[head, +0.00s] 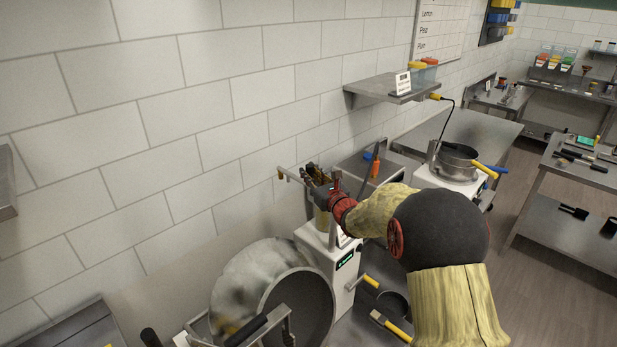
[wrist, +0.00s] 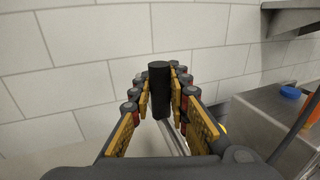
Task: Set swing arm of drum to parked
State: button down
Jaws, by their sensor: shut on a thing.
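In the head view my gripper (head: 318,178) is at the end of my arm, in front of the tiled wall and above a white machine (head: 318,245) with a small green-lit display. In the wrist view my gripper (wrist: 159,92) is shut on a black cylindrical handle (wrist: 159,78), with a bare metal rod (wrist: 172,138) running down from it. I take this as the swing arm's handle; in the head view my fingers hide it. The big round grey drum (head: 300,305) stands tilted at the bottom, left of the white machine.
A wall shelf (head: 390,90) with small tubs hangs to the upper right. A steel counter (head: 470,130) and a round pan on a white base (head: 458,158) stand to the right. Yellow-handled levers (head: 392,326) are low beside the white machine. The wall is close behind my gripper.

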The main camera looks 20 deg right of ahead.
jog(key=shift+r, duration=0.1)
jog(key=c, duration=1.7)
grip_release()
jog(key=shift+d, duration=0.1)
jog(key=s, duration=0.4)
jog(key=s+d, duration=0.1)
jog(key=s, duration=0.2)
jog(key=s+d, duration=0.1)
jog(key=s, duration=0.3)
jog(key=shift+s+d, duration=0.1)
jog(key=shift+s, duration=0.25)
